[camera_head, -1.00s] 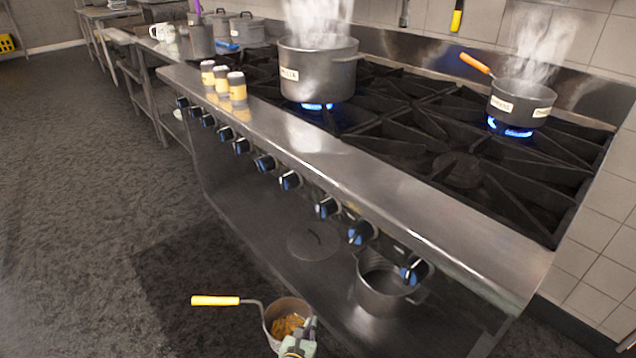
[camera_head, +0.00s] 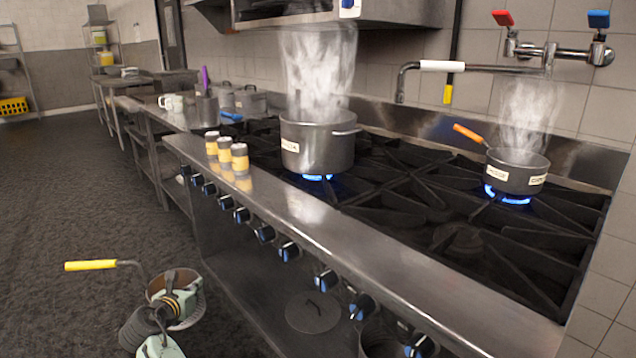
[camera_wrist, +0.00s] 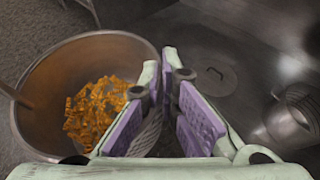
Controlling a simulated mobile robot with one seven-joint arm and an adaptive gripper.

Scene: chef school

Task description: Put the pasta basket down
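The pasta basket (camera_head: 163,283) is a round metal basket with a yellow handle (camera_head: 90,265) pointing left. It hangs in front of the stove at the lower left of the head view, above the floor. My gripper (camera_head: 183,304) holds it at its rim. In the wrist view the basket (camera_wrist: 40,85) fills the left side, with orange pasta (camera_wrist: 98,108) inside. The purple-padded fingers (camera_wrist: 165,105) are on both sides of its right wall, which shows as mesh between them. The basket looks roughly upright.
A large steaming pot (camera_head: 305,147) stands on a lit burner, and a steaming saucepan (camera_head: 518,175) on another at right. Several jars (camera_head: 226,152) line the stove's front ledge. The burners between the pots are bare. A lid (camera_head: 313,312) and a pot (camera_head: 385,340) are on the lower shelf.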

